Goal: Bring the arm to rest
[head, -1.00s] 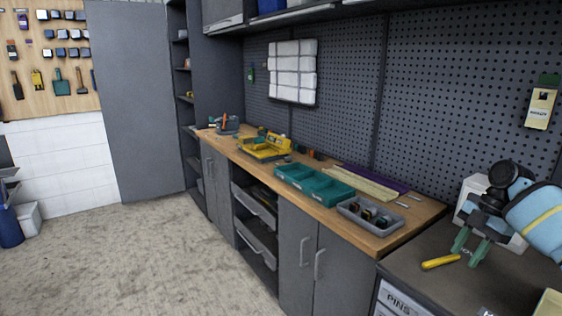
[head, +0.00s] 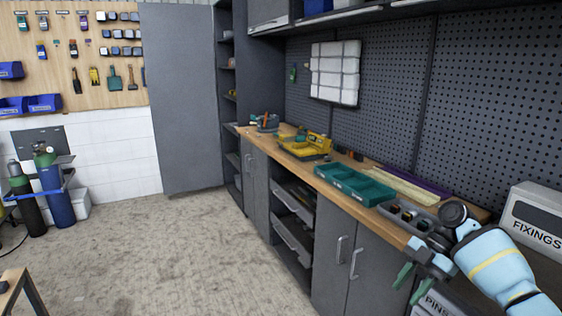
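My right gripper (head: 410,288) is at the lower right of the head view, on my light blue arm. Its two green fingers point down and are spread apart, with nothing seen between them. It appears in front of the right end of the workbench (head: 385,222), near the grey cabinet doors; its exact distance from them is hard to tell. My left gripper is out of view.
A white FIXINGS box (head: 533,220) and a PINS box (head: 430,305) are at right. The floor (head: 200,265) is open; gas cylinders (head: 57,195) stand left.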

